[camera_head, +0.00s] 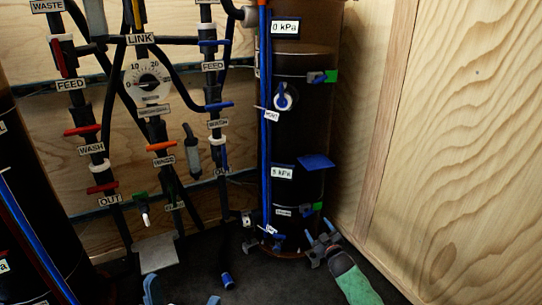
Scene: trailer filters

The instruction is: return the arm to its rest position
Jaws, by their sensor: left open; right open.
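My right gripper (321,234) is low in the picture, just right of the foot of the dark filter column (298,135). Its two blue-tipped fingers are spread, with nothing seen between them. I cannot tell whether it touches the column's base. Its green-grey arm link runs down to the lower right. My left gripper (182,297) shows only as two blue fingertips at the bottom edge, set well apart. The rest of it is below the picture.
A pipe panel with a dial gauge (148,82), red, orange and blue valve handles and labels stands at the left. A dark cylinder (22,235) with blue and red tubes is at the far left. A grey plate (157,253) lies low. A plywood wall (465,130) closes the right.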

